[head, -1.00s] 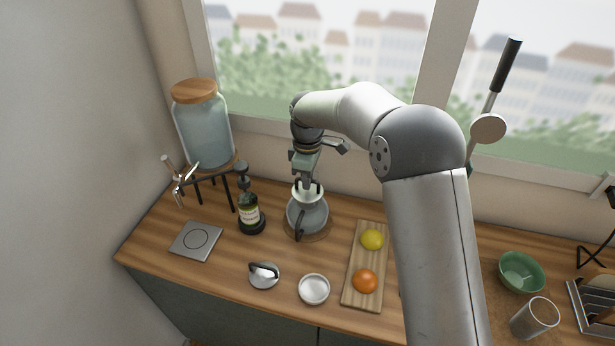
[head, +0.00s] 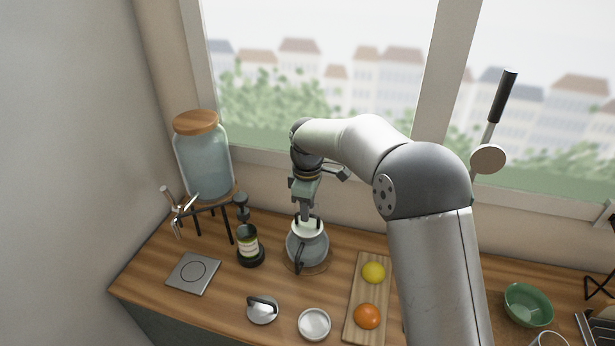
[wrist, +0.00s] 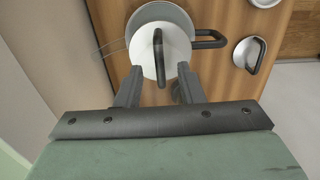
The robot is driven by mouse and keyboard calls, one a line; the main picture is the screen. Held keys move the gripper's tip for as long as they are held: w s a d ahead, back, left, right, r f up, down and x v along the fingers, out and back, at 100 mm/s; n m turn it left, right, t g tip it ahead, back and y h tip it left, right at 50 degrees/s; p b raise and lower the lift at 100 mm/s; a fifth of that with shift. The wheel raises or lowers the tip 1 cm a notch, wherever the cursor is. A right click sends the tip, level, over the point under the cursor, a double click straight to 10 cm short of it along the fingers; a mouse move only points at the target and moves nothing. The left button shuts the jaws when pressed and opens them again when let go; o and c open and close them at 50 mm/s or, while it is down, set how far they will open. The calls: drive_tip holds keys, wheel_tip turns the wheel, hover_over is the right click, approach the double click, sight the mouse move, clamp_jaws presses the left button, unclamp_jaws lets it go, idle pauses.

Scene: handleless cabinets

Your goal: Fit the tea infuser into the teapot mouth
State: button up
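The grey-blue teapot (head: 308,247) stands on a round wooden mat (head: 325,262), its dark handle toward me. The tea infuser (wrist: 147,68), a pale disc with an upright black handle, covers the teapot mouth; it also shows as a pale collar in the head view (head: 308,230). Whether it is fully seated is hard to tell. My gripper (wrist: 160,75) is right above it, fingers spread on either side of the black handle with gaps showing. It also shows above the teapot in the head view (head: 308,220). The infuser's underside is hidden.
A lid with a black handle (head: 262,311) and a small white dish (head: 314,324) lie in front. A board (head: 355,295) with a lemon and an orange lies right. A glass jar (head: 203,165) stands back left.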

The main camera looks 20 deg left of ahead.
wheel_tip(320, 180, up, 15)
drive_tip(key=shift+b, duration=0.35)
drive_tip(key=shift+r, duration=0.1)
drive_tip(key=s+d+f+m, duration=0.1)
drive_tip(key=s+d+m, duration=0.45)
drive_tip(key=d, duration=0.55)
drive_tip(key=s+d+f+m, duration=0.1)
drive_tip(key=s+d+m, duration=0.4)
drive_tip(key=d, duration=0.7)
drive_tip(key=s+d+f+m, duration=0.4)
drive_tip(key=s+d, duration=0.1)
drive_tip(key=s, duration=0.4)
drive_tip(key=s+d+f+m, duration=0.3)
drive_tip(key=s+d+f, duration=0.2)
drive_tip(key=s, duration=0.4)
drive_tip(key=shift+s+d+m+t, duration=0.2)
drive_tip(key=shift+s+m+t, duration=0.1)
drive_tip(key=shift+s+m, duration=0.05)
